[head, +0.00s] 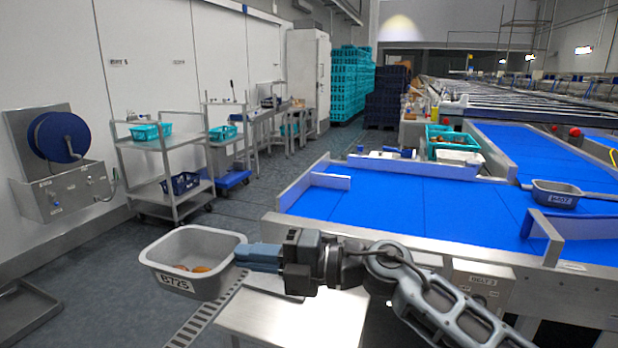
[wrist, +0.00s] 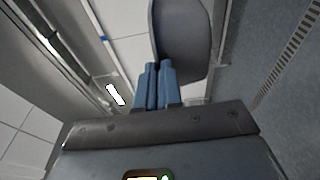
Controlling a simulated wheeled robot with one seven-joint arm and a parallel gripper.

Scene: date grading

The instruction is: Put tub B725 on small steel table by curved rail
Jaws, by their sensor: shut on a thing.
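The grey tub B725 (head: 190,283) hangs in the air at the lower left of the head view, upright, with some brown dates inside. My gripper (head: 240,256) is shut on its right rim. In the wrist view the tub (wrist: 183,45) shows as a grey shape beyond the blue fingers (wrist: 152,85). A small steel table (head: 290,318) stands below my gripper, its top bare where it shows; my arm hides part of it. The tub is above and left of most of that tabletop, apart from it. I cannot make out a curved rail.
A steel trolley (head: 170,165) with teal and blue crates stands at the left. The floor (head: 110,270) between is clear.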

